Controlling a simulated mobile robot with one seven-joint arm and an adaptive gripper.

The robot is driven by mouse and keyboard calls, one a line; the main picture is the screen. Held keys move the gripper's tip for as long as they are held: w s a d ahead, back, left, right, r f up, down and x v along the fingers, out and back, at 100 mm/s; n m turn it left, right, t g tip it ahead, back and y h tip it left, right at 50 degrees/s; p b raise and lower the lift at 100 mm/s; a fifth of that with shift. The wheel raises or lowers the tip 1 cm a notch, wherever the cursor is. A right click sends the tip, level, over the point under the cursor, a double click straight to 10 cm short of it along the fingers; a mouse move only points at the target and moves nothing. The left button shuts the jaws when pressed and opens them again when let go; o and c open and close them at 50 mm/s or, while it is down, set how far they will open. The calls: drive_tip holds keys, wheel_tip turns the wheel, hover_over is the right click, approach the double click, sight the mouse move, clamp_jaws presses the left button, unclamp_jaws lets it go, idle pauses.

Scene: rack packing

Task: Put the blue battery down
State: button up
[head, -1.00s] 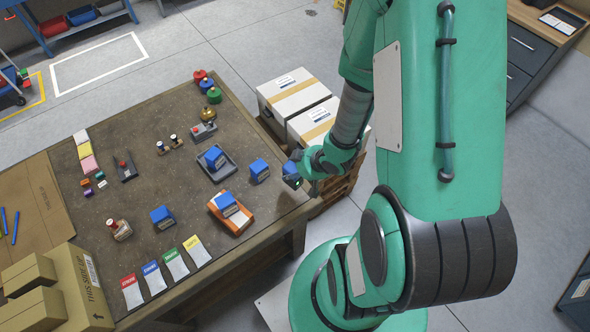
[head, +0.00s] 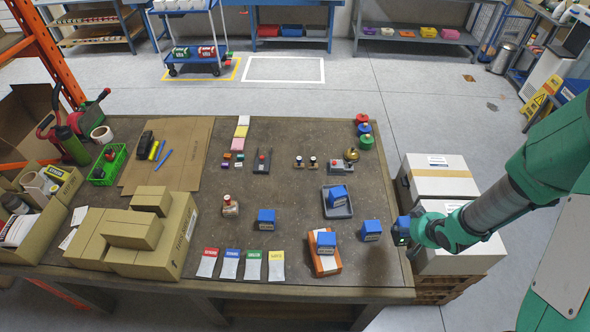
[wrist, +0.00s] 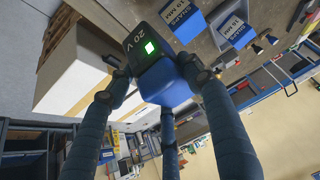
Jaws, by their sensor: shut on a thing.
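My gripper (head: 407,228) is shut on a blue battery with a black end (head: 401,232), just off the right edge of the table. In the wrist view the fingers (wrist: 158,88) close around the held battery (wrist: 172,86), whose black end shows "20 V" and a lit green square. Other blue blocks are on the table: one alone near the right edge (head: 371,230), one in a grey tray (head: 337,195), one on an orange block (head: 326,241) and one further left (head: 266,219).
The brown table (head: 300,180) has bare room between its items. White boxes (head: 440,180) on a pallet stand close to its right side, under my arm. Coloured cards (head: 230,265) lie along the front edge. Cardboard boxes (head: 150,235) fill the front left.

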drive_tip(key=w+a+r+m+h+b, duration=0.15)
drive_tip(key=w+r, duration=0.25)
drive_tip(key=w, duration=0.8)
drive_tip(key=w+a+r+m+b, duration=0.1)
drive_tip(key=w+a+r+b, duration=0.3)
drive_tip(key=w+a, duration=0.85)
drive_tip(key=w+a+f+n+g+y+b, duration=0.1)
drive_tip(key=a+f+n, duration=0.4)
drive_tip(key=a, duration=0.7)
drive_tip(key=w+a+f+n+g+y+b, duration=0.1)
drive_tip(key=a+f+n+y+b, duration=0.3)
drive_tip(key=a, duration=0.8)
drive_tip(key=shift+w+f+n+y, duration=0.4)
drive_tip(key=shift+f+n, duration=0.25)
drive_tip(key=shift+f, duration=0.65)
drive_tip(key=shift+a, duration=0.1)
drive_tip(key=shift+w, duration=0.1)
drive_tip(key=w+a, duration=0.2)
drive_tip(key=w, duration=0.5)
drive_tip(key=w+a+f, duration=0.1)
drive_tip(key=w+a, duration=0.1)
drive_tip(key=w, duration=0.6)
drive_tip(key=shift+a+f, duration=0.2)
drive_tip(key=shift+a, duration=0.1)
drive_tip(key=shift+w, duration=0.1)
